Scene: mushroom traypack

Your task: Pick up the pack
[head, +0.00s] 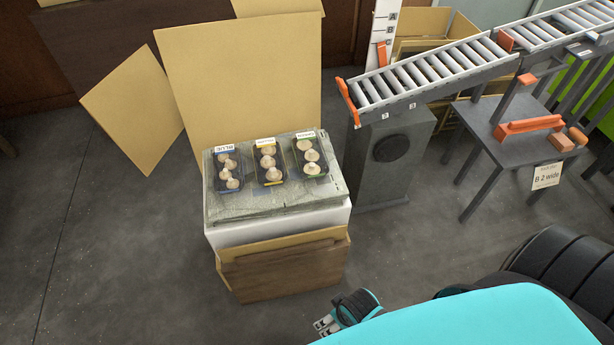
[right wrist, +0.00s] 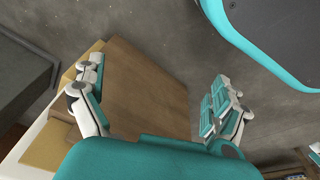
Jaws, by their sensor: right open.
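Three dark trays of pale mushrooms stand in a row on a grey slab (head: 240,207) on top of a white box (head: 262,230) in the head view. The left pack (head: 227,170) has a blue-edged label, the middle pack (head: 268,164) a yellow-edged one and the right pack (head: 310,158) a green-edged one. My right gripper (head: 324,327) is low at the bottom of the head view, in front of and below the packs, apart from them. In the right wrist view its fingers (right wrist: 155,98) are spread and empty, with a brown carton flap beyond. My left gripper is not in view.
Open carton flaps (head: 240,80) rise behind the packs, and a brown flap (head: 285,272) hangs in front. A roller conveyor (head: 430,72) runs to the upper right above a grey stand (head: 395,165). A grey table (head: 510,140) holds orange tools. The floor at left is clear.

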